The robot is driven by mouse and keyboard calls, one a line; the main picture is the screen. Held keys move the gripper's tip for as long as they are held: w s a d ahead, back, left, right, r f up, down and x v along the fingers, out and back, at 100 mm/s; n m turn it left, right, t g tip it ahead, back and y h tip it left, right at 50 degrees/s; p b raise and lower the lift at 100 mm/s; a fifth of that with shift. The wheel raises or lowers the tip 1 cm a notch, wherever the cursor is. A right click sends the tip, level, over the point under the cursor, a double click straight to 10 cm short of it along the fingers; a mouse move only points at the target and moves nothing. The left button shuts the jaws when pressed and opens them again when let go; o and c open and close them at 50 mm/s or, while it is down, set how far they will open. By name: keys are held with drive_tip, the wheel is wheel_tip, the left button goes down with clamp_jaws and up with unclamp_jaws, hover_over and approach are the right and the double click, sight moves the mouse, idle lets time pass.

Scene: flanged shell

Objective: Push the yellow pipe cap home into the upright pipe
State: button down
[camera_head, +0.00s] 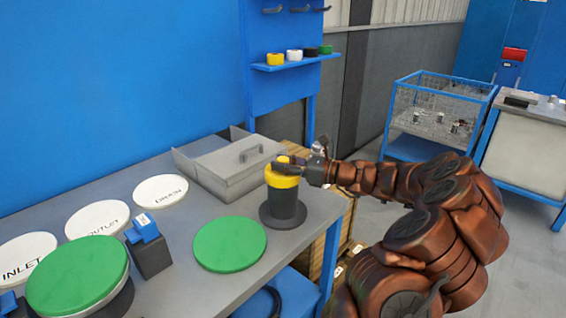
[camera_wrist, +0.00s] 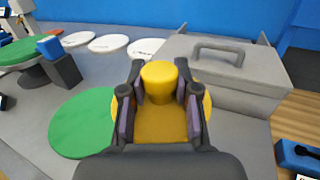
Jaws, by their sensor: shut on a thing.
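The yellow pipe cap (camera_head: 282,176) sits at the top of the dark upright pipe (camera_head: 284,208), which stands on a round flange on the grey bench. My gripper (camera_head: 290,168) reaches in from the right at the cap's height. In the wrist view my gripper (camera_wrist: 160,108) has its two fingers on either side of the raised knob of the yellow cap (camera_wrist: 158,82), shut on it. The cap's wider yellow part shows below the fingers. The pipe is hidden under the cap in the wrist view, and I cannot tell how deep the cap sits.
A grey lidded box (camera_head: 228,165) stands close behind the pipe. A green disc (camera_head: 229,244) lies to the left. A dark block with a blue top (camera_head: 148,250) and a raised green disc (camera_head: 78,275) are further left. White labelled discs (camera_head: 97,219) lie behind them.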

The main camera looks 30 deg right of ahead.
drive_tip(key=shift+f, duration=1.35)
drive_tip(key=c, duration=0.8)
unclamp_jaws()
drive_tip(key=shift+o, duration=0.2)
drive_tip(key=shift+s, duration=0.1)
drive_tip(key=v, duration=1.1)
drive_tip(key=shift+s+d, duration=0.2)
drive_tip(key=shift+s, duration=0.15)
